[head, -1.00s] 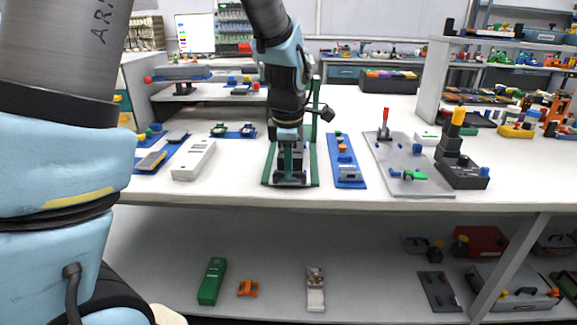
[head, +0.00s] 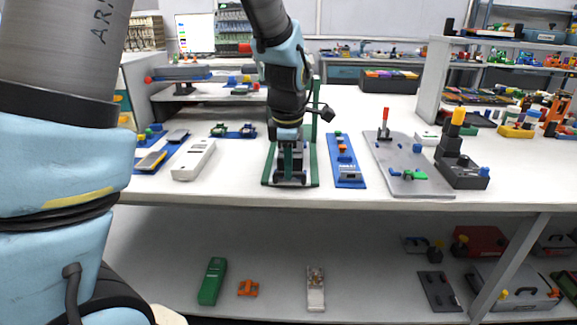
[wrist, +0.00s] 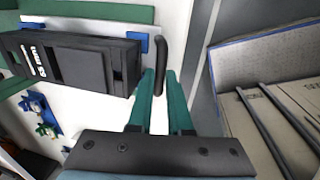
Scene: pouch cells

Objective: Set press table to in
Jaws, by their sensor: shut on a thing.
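The press (head: 316,150) has a green frame and stands near the front edge of the white bench, in the middle of the head view. Its dark table sits low in the frame, largely hidden behind my gripper (head: 291,170). In the wrist view, a black block with white lettering (wrist: 85,62) lies at the left, beside blue pieces and a green plate. A black curved handle (wrist: 160,60) stands at its right end. My gripper's two green fingers (wrist: 160,78) are closed in around the handle, with a narrow gap between them.
A white device (head: 194,160) lies left of the press, and a blue strip with small parts (head: 345,165) lies close on its right. A grey plate with a red-tipped lever (head: 405,170) is further right. The bench's front edge is close to the press.

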